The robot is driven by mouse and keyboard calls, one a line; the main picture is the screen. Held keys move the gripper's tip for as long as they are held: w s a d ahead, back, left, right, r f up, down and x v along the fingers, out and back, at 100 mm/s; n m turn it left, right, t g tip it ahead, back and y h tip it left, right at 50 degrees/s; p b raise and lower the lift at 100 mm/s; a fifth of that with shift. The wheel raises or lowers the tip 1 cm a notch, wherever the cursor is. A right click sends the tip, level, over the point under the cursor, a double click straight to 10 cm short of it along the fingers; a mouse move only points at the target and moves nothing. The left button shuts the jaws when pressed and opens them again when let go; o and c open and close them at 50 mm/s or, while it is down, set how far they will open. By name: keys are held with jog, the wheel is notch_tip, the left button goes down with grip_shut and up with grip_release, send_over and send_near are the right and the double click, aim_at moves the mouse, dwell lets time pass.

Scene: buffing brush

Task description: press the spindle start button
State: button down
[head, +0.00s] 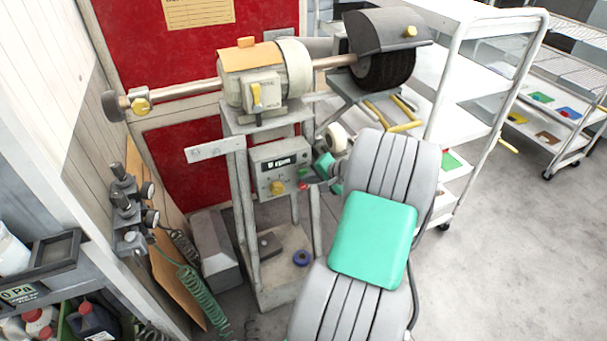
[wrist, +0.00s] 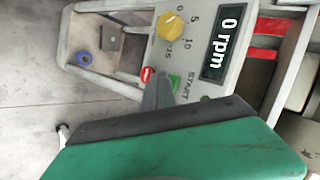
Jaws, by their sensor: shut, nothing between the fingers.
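The grey control box (head: 267,160) is on the machine stand and carries a display (wrist: 229,42) reading 0 rpm. The green start button (wrist: 174,82) is beside the START label in the wrist view, partly covered by my gripper. A red button (wrist: 147,74) lies just left of it, and a yellow knob (wrist: 170,26) is above. My gripper (wrist: 160,78) is shut and empty. Its tip appears between the two buttons, overlapping the green one's edge. In the head view my gripper (head: 311,180) is at the box's right side. I cannot tell whether it touches.
Above the box is the buffing motor (head: 262,82) with a shaft and a dark brush wheel (head: 385,72) under a hood. A white cart (head: 480,60) stands at right. A blue ring (head: 302,258) lies on the stand's base. The floor at lower right is clear.

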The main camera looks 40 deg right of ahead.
jog(key=shift+w+d, duration=0.15)
jog(key=shift+w, duration=0.2)
dwell(0.3)
dwell(0.4)
jog(key=shift+s+a, duration=0.25)
jog(key=shift+s, duration=0.55)
jog(key=s, duration=0.2)
jog(key=s+a+p, duration=0.1)
jog(key=s, duration=0.1)
jog(key=shift+s+a+p, duration=0.2)
jog(key=shift+s+p, duration=0.1)
jog(key=shift+s, duration=0.1)
